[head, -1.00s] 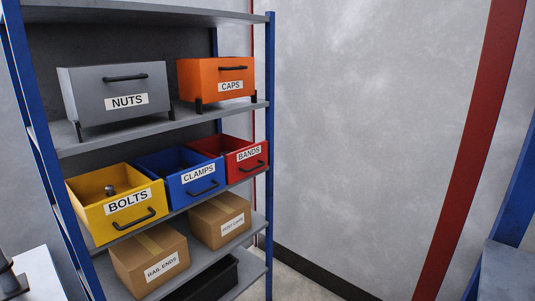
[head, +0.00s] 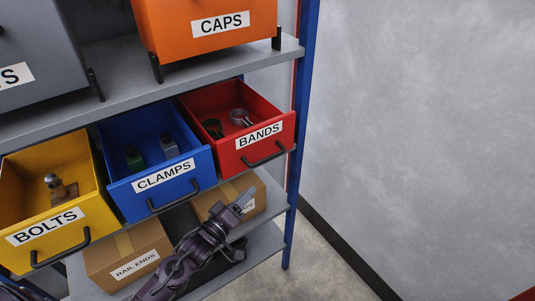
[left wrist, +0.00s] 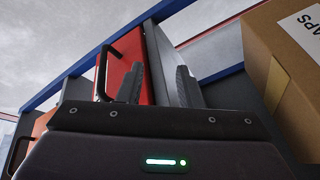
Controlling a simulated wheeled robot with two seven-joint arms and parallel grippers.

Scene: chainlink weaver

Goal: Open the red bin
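The red bin (head: 228,138), labelled BANDS, is at the right end of the middle shelf. Its top is uncovered and ring-shaped metal parts show inside. Its black bar handle (head: 264,155) is on the front face. My left gripper (head: 244,201) is below and in front of the red bin, before a cardboard box, apart from the handle. In the left wrist view, the gripper's two fingers (left wrist: 160,84) are apart with nothing held between them. The red bin's front (left wrist: 122,64) and handle (left wrist: 103,72) show beyond them, to the left. My right gripper is not in view.
The blue CLAMPS bin (head: 190,162) and yellow BOLTS bin (head: 95,205) stand to the left. The orange CAPS bin (head: 240,40) is on the shelf above. Cardboard boxes (head: 125,240) are below. A blue post (head: 303,110) stands right of the red bin. Floor at right is clear.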

